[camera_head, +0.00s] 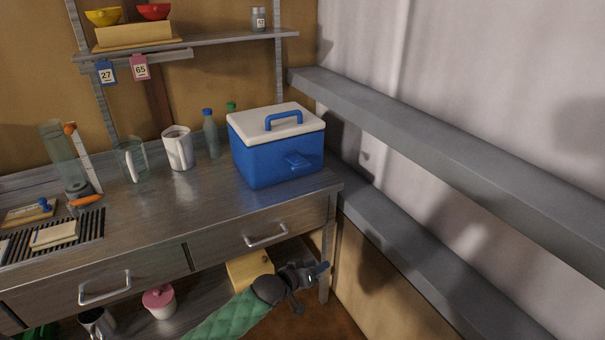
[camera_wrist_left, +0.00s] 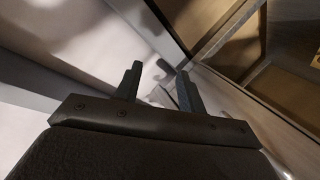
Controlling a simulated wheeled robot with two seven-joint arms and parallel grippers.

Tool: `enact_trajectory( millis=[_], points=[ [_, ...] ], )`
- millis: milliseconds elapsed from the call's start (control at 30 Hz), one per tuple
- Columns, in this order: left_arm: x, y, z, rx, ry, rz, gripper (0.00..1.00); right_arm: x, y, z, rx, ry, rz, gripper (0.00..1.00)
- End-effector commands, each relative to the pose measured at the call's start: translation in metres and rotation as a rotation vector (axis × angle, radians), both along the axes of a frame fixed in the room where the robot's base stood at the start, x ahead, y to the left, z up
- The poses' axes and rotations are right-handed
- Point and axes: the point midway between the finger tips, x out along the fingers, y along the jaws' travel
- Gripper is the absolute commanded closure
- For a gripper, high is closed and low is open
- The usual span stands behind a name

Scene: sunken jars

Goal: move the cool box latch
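The cool box (camera_head: 262,160) is blue with a white lid and a blue handle, and stands at the right end of the metal counter. Its lid looks shut. The cool box does not show clearly in that view. My right gripper is not in view.
The counter (camera_head: 190,215) has two drawers with handles. A white jug (camera_head: 178,150), a glass jug (camera_head: 131,160) and bottles (camera_head: 210,135) stand left of the cool box. Grey wall ledges (camera_head: 440,150) run along the right. A yellowish box (camera_head: 248,272) sits below the counter.

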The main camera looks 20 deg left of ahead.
Motion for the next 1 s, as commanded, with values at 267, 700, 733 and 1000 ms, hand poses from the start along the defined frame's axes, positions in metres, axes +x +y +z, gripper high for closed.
enact_trajectory(
  millis=[267, 700, 733, 1000],
  points=[
    [0.105, 0.087, 0.091, -0.261, -0.264, 0.012, 0.60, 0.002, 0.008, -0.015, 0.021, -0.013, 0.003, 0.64],
    [0.154, 0.160, 0.177, -0.460, -0.451, -0.022, 0.60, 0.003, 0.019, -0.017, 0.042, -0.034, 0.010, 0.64],
    [0.155, 0.160, 0.178, -0.461, -0.452, -0.022, 0.60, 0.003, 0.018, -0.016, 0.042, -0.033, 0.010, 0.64],
    [0.180, 0.148, 0.187, -0.461, -0.451, -0.021, 0.60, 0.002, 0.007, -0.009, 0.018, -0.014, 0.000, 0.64]
  ],
)
